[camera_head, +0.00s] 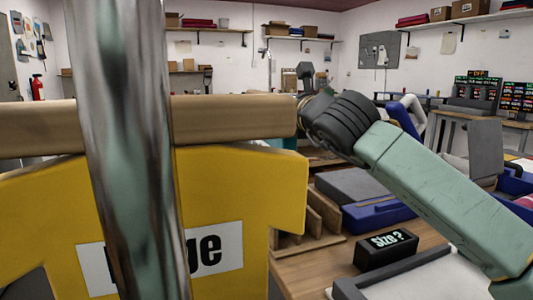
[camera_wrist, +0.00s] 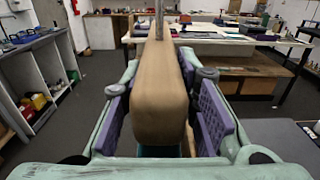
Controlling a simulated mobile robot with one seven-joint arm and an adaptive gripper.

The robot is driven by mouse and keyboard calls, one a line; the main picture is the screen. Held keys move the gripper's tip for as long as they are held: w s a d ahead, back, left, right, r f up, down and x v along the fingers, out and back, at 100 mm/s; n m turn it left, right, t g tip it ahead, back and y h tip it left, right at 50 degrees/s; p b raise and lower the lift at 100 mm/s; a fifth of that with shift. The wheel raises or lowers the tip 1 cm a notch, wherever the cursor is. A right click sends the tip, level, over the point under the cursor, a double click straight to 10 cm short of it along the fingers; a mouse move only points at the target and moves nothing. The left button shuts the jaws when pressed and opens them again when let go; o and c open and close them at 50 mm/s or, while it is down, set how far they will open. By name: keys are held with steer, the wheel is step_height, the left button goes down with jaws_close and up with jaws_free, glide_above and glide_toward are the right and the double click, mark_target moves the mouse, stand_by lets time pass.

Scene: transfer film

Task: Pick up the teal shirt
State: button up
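In the wrist view, the two green fingers with purple pads of my gripper (camera_wrist: 166,78) are spread on either side of a thick wooden bar (camera_wrist: 158,95). I see no clear grip on it. A small teal patch (camera_wrist: 160,152) shows below the bar's near end; it may be the teal shirt. In the head view, a teal patch (camera_head: 290,143) also shows just behind the end of the wooden bar (camera_head: 235,116). Most of it is hidden. My green arm reaches in from the right to the bar's end, and my fingers are mostly hidden there.
A yellow shirt (camera_head: 245,195) hangs under the bar close in front. A metal pole (camera_head: 125,150) blocks part of the head view. A "Size ?" sign (camera_head: 387,249) and a blue case (camera_head: 375,213) are on the wooden table. In the wrist view, shelves (camera_wrist: 30,85) stand at left.

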jaws_close()
steer(key=shift+r, duration=0.1)
stand_by(0.5)
